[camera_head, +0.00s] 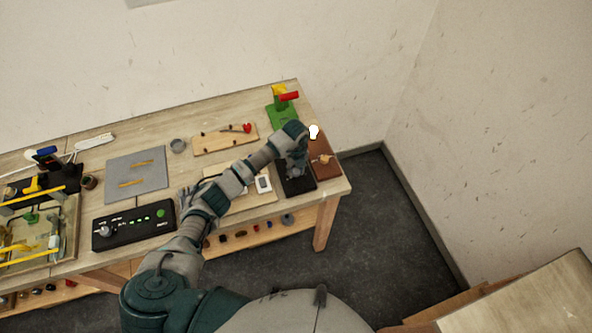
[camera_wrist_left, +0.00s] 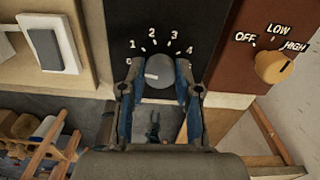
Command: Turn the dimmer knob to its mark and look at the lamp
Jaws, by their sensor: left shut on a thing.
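The grey round dimmer knob (camera_wrist_left: 160,72) sits on a black panel (camera_wrist_left: 125,20) with a white dial of numbers around it. A short white line on the knob lies left of its middle, roughly toward the low end of the dial. My left gripper (camera_wrist_left: 160,88) has its two fingers shut on the knob, one on each side. In the head view my left gripper (camera_head: 294,166) hides the knob over the black panel (camera_head: 297,188). The lamp's bulb (camera_head: 314,131) shows bright white just beyond the gripper. My right gripper is not in view.
A brown board (camera_head: 330,170) with an orange OFF-LOW-HIGH knob (camera_wrist_left: 273,67) stands close on the right. A green stand (camera_head: 283,115) is behind. A black control box (camera_head: 133,226) lies further left.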

